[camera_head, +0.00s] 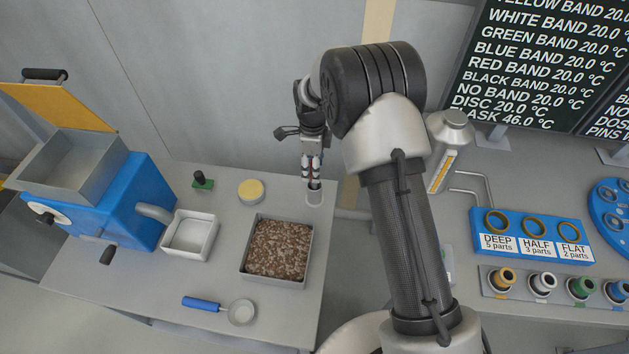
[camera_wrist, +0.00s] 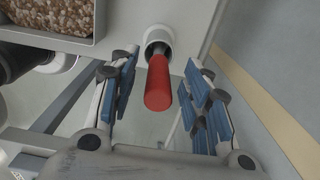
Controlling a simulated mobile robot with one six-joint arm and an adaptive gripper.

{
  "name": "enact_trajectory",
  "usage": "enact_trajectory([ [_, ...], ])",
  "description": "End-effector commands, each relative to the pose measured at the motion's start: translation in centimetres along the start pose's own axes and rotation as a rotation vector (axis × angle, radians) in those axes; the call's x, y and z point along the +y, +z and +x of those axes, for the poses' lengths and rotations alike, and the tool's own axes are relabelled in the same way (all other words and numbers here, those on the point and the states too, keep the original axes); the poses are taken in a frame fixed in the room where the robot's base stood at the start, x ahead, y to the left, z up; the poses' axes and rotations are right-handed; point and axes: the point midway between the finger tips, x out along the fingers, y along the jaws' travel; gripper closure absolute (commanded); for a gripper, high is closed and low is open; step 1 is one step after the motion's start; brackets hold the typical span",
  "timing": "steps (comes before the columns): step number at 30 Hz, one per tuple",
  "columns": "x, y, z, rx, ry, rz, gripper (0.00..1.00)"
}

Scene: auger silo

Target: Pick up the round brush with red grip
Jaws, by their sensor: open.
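The round brush with red grip (camera_wrist: 158,84) stands in a small white holder cup (camera_wrist: 157,38) in the wrist view. Its red grip points toward the camera, and its lower part is hidden in the cup. My gripper (camera_wrist: 163,100) is open, with one blue-padded finger on each side of the red grip and a gap on both sides. In the head view my gripper (camera_head: 312,166) is directly above the holder cup (camera_head: 314,193) near the table's back right corner, and a bit of red shows between the fingers.
A tray of brown granules (camera_head: 246,268) sits left of the cup, with a yellow-topped round tin (camera_head: 251,191) behind it. A white square dish (camera_head: 169,238), a blue-handled scoop (camera_head: 202,304) and a blue machine (camera_head: 140,185) are further left. A wall stands close behind.

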Motion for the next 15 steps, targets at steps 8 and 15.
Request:
enact_trajectory([
  [8, 0.1, -0.5, 4.2, 0.001, 0.002, 0.000, 0.56],
  [15, 0.1, -0.5, 4.2, 0.000, 0.000, 0.000, 0.57],
])
